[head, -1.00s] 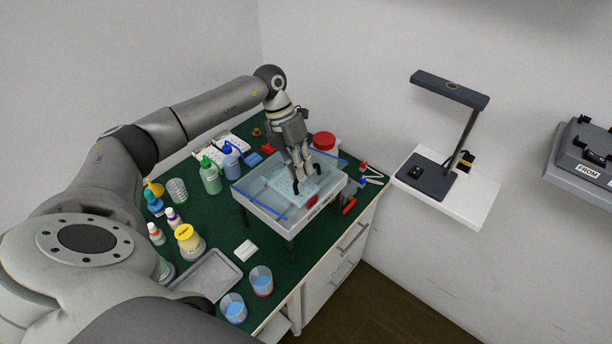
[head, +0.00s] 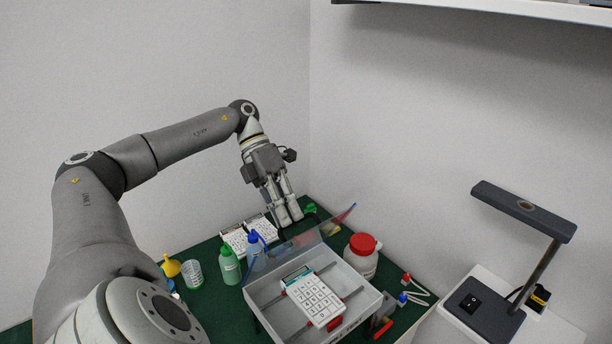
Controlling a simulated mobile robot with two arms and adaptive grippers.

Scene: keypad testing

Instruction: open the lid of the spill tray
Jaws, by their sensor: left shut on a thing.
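The spill tray (head: 262,305) is a pale grey box on the green bench, low in the head view. Its clear lid (head: 300,243) with blue edges stands tilted up along the tray's far side, so the inside is exposed. A white keypad (head: 315,301) with several keys lies in the tray. My left gripper (head: 297,222) is at the lid's raised upper edge and shut on it; the fingertips are partly hidden there. My right gripper is not in view.
A green bottle (head: 230,266) and a blue-capped bottle (head: 256,246) stand left of the tray. A white jar with a red lid (head: 362,254) stands close on the right. A dark lamp stand (head: 540,275) is on a white shelf at right.

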